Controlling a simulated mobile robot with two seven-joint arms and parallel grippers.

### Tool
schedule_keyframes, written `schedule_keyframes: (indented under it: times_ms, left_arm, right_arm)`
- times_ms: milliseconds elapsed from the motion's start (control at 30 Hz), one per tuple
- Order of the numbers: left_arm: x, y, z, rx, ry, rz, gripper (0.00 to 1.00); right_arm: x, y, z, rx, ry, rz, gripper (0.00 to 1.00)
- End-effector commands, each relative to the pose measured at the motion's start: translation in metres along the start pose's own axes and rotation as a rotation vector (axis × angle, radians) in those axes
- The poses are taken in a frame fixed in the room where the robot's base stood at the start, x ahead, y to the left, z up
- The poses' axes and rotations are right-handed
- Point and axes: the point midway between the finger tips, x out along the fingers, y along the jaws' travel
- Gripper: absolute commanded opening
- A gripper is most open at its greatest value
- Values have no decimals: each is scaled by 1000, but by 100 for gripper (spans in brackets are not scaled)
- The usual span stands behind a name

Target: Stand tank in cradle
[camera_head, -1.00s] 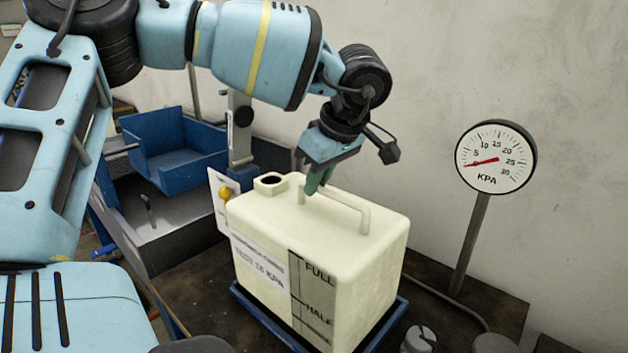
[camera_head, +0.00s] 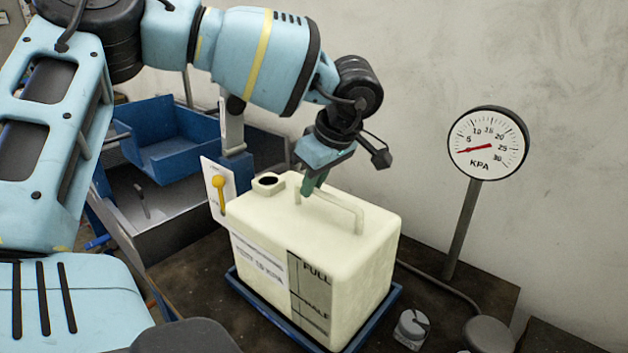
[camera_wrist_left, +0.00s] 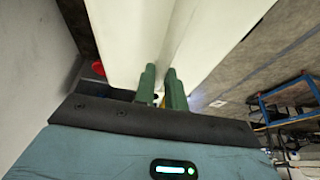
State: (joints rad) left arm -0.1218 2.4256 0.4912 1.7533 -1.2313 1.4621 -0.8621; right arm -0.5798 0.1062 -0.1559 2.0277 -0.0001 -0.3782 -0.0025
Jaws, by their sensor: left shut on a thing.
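The tank (camera_head: 345,265) is a cream, box-shaped canister with a top handle, an open filler neck and FULL and HALF marks on its side. It is upright over the blue tray-like cradle (camera_head: 389,301), its lower edge within the rim. I cannot tell whether its base rests on the cradle floor. My left gripper (camera_head: 312,188) comes from above and is shut on the tank's handle at its end near the neck. In the left wrist view, the green fingers (camera_wrist_left: 162,88) are close together against the pale tank (camera_wrist_left: 215,30). My right gripper is not in view.
A round pressure gauge (camera_head: 488,143) on a post stands to the right, its needle near the low end. A yellow-knobbed lever (camera_head: 218,182) on a white plate stands close at the tank's left. A blue bin (camera_head: 170,145) is behind left. A small grey part (camera_head: 411,328) lies front right.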

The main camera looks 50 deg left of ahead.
Motion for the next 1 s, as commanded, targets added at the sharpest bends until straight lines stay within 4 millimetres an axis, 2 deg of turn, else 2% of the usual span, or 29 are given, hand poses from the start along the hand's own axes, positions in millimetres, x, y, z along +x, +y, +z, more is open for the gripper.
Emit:
schedule_keyframes:
  times_ms: [133,167,333,600,767,1000]
  left_arm:
    - [2,1,1,-1,1,4,0]
    - [4,0,2,0,0,-1,14]
    - [3,0,1,0,0,0,34]
    - [3,0,1,0,0,0,34]
    - [-2,-1,0,0,-1,1,34]
    - [-38,0,6,1,2,2,34]
  right_arm:
    - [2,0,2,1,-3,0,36]
    - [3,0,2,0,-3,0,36]
    - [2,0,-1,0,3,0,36]
    - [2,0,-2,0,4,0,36]
    - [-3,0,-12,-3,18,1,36]
    - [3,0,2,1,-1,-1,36]
